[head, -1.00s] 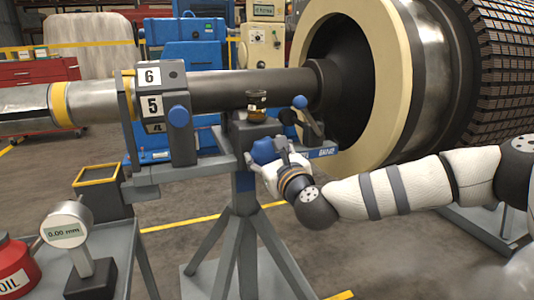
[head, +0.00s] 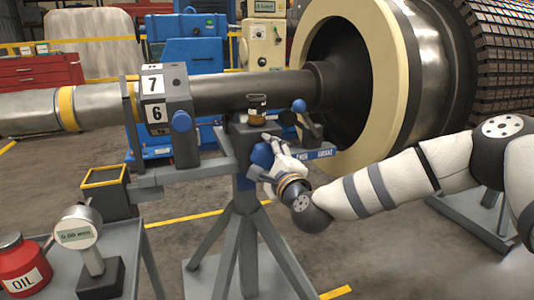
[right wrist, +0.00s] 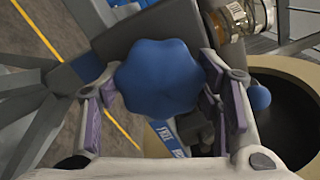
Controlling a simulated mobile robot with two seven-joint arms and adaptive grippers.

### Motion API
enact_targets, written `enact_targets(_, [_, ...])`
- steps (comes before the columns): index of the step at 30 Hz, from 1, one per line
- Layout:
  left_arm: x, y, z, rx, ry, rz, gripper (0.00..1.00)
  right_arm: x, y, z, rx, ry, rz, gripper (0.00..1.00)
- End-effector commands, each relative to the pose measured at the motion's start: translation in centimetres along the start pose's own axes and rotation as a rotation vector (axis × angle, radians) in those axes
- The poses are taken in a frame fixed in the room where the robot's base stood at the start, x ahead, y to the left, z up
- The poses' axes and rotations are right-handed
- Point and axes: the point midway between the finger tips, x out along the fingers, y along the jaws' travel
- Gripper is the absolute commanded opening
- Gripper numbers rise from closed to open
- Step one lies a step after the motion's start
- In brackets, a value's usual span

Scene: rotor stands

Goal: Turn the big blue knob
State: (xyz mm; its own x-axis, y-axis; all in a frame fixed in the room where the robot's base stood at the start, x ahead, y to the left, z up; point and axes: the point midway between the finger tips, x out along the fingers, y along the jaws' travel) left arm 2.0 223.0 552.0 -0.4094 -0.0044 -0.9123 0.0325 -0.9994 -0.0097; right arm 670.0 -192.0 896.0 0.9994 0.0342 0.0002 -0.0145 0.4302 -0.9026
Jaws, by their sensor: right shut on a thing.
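The big blue knob (head: 262,155) sits on the front of the grey stand (head: 246,190), under the horizontal shaft (head: 240,92). My right gripper (head: 272,150) is shut on it from the right. In the right wrist view the knob (right wrist: 160,78) has a lobed rim and lies between the two fingers of my right gripper (right wrist: 160,88), with a finger pad on each side. The white number plates (head: 154,98) on the grey block read 7 above 6. My left gripper is not in view.
A smaller blue knob (head: 182,121) is on the grey block, and a blue ball handle (head: 299,105) stands right of the small jar (head: 257,104). A dial gauge (head: 79,230) and red oil can (head: 22,265) stand at lower left. The large rotor (head: 425,70) fills the upper right.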

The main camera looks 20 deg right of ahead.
Motion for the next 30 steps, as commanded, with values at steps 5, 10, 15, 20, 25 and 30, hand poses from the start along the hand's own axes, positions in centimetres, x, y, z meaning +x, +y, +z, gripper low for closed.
enact_targets(5, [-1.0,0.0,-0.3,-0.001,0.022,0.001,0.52,0.0,-0.4,0.2,-0.167,-0.002,-0.004,0.31])
enact_targets(10, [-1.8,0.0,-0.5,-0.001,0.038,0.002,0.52,0.0,-0.3,0.2,-0.316,-0.002,-0.003,0.31])
enact_targets(15, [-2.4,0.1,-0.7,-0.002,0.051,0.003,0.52,0.0,-0.2,0.2,-0.442,-0.002,-0.003,0.31])
enact_targets(20, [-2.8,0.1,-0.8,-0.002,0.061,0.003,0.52,0.0,-0.2,0.1,-0.533,0.0,-0.003,0.31])
enact_targets(25, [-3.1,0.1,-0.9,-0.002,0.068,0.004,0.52,0.0,-0.1,0.0,-0.596,0.001,-0.003,0.31])
enact_targets(30, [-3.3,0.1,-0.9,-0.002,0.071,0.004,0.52,0.0,0.0,0.0,-0.631,0.001,-0.002,0.31])
